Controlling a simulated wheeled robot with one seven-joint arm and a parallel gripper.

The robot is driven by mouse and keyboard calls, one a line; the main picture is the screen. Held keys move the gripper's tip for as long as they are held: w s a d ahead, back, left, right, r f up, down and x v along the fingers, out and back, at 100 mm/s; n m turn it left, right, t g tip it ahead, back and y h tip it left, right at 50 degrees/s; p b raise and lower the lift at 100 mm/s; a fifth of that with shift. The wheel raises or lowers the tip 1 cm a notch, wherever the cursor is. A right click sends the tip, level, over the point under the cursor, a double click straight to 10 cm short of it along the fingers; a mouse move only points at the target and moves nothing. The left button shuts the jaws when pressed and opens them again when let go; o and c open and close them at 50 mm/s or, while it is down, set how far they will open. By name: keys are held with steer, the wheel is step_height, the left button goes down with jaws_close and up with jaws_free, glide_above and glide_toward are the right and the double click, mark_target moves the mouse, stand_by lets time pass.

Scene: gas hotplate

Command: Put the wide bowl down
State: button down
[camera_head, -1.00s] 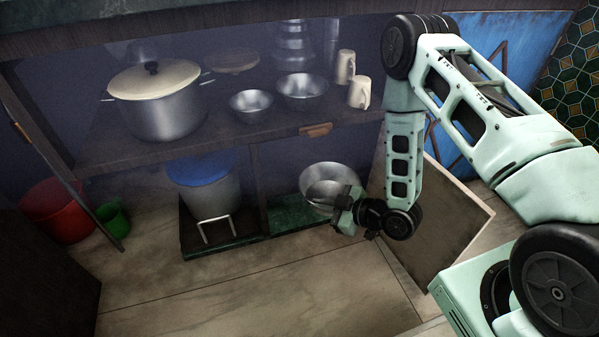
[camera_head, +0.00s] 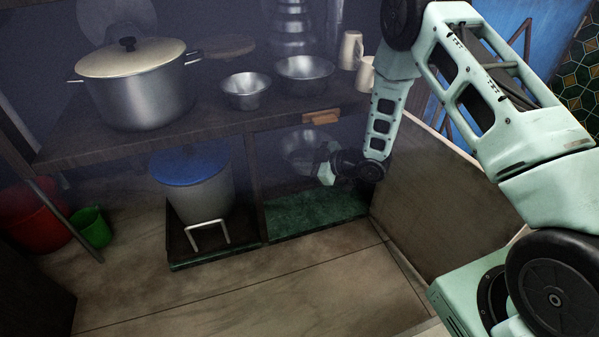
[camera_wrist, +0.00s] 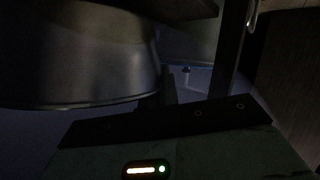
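The wide bowl (camera_head: 303,148) is shiny metal and hangs inside the lower right compartment of the cabinet, above the green compartment floor (camera_head: 318,212). My gripper (camera_head: 324,163) is at the bowl's right front side and covers part of it. It appears shut on the bowl's rim, though the fingertips are small and dark in the head view. In the wrist view the bowl (camera_wrist: 80,50) fills the upper left, close against a dark finger. The exact contact is too dark to see there.
A lidded pot (camera_head: 140,88), two smaller bowls (camera_head: 245,92) (camera_head: 305,76) and pale mugs (camera_head: 350,50) stand on the shelf above. A blue-lidded bucket (camera_head: 196,190) fills the left compartment. A brown panel (camera_head: 425,190) stands right of the opening.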

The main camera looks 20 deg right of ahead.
steer(key=w+b, duration=0.1)
steer(key=w, duration=0.2)
steer(key=shift+w+d, duration=0.1)
steer(key=shift+d, duration=0.05)
step_height(320, 180, down, 3)
steer(key=b, duration=0.3)
steer(key=shift+f, duration=0.2)
steer(key=shift+f, duration=0.2)
steer(key=c, duration=1.7)
jaws_free()
